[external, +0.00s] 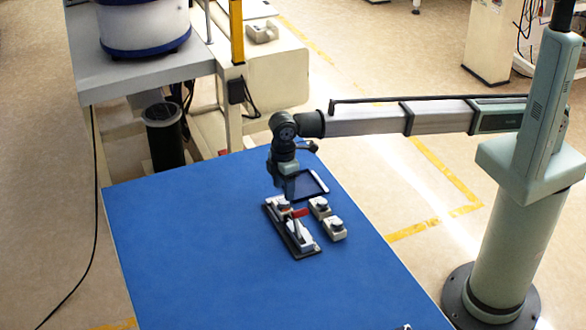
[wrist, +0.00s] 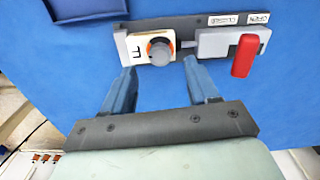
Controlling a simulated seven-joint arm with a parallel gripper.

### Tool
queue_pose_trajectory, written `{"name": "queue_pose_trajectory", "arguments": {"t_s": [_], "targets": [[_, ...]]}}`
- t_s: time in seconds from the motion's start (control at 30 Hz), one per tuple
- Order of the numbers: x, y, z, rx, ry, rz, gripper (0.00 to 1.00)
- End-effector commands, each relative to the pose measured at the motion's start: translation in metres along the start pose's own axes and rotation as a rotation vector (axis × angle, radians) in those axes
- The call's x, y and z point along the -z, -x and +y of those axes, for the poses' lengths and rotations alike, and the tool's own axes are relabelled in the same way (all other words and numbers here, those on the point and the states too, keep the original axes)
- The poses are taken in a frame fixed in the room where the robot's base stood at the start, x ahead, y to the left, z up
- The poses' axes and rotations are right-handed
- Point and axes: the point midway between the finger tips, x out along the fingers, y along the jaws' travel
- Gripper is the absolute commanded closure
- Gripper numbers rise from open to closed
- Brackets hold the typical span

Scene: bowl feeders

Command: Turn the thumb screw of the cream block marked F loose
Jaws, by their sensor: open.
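The cream block marked F (wrist: 138,50) sits on a dark base plate (wrist: 176,22) in the wrist view. Its thumb screw (wrist: 159,47) is a round grey knob with an orange ring showing around part of it. Beside the block is a grey clamp (wrist: 215,42) with a red handle (wrist: 244,55). My gripper (wrist: 158,68) is open and empty, its two fingertips apart and just short of the block, with the knob lying between their lines. In the external view my gripper (external: 287,196) points down over the far end of the base plate (external: 308,254) and partly hides the block there.
Two cream blocks with dark knobs, a farther one (external: 320,208) and a nearer one (external: 334,230), stand right of the plate. A dark-framed tray (external: 322,192) lies behind them.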

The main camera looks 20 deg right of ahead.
Motion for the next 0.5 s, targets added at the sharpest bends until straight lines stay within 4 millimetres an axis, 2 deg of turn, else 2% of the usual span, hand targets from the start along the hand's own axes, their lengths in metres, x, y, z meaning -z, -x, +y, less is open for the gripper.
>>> {"name": "queue_pose_trajectory", "arguments": {"t_s": [0.03, 0.2, 0.5], "targets": [[0.001, 0.012, 0.000, -0.001, 0.000, 0.003, 0.41], [0.001, 0.046, 0.000, -0.001, 0.000, 0.002, 0.41], [0.001, 0.087, 0.000, 0.000, 0.000, 0.000, 0.41]]}}
